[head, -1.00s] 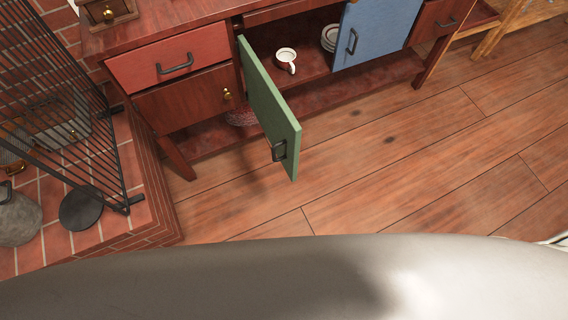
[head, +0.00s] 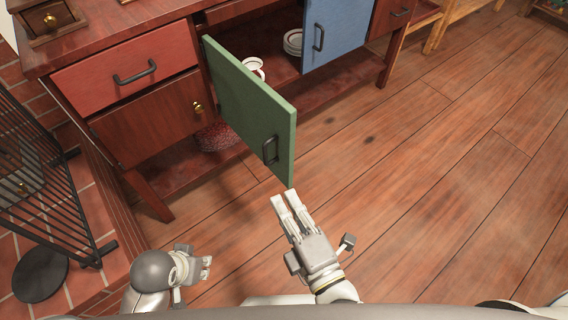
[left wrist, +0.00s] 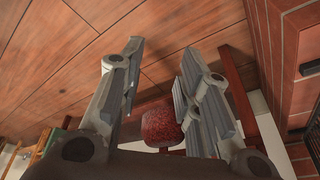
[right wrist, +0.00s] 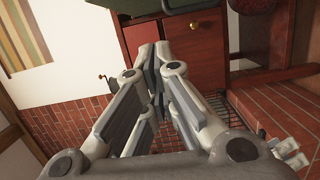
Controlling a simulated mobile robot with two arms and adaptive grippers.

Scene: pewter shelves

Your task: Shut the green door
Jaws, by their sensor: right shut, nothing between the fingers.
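The green door (head: 246,105) of the red-brown cabinet stands open, swung out over the floor. Its dark handle (head: 270,150) is near the free edge. My right gripper (head: 284,202) is shut and empty, just below and in front of the door's lower free corner; I cannot tell whether it touches. Its fingers (right wrist: 160,62) are together in the right wrist view. My left gripper (head: 206,268) is low at the left, apart from the door. In the left wrist view its fingers (left wrist: 157,75) are spread with nothing held.
A red speckled object (head: 217,138) is under the cabinet. A black grate (head: 40,185) stands at the left. The floor at right is clear.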

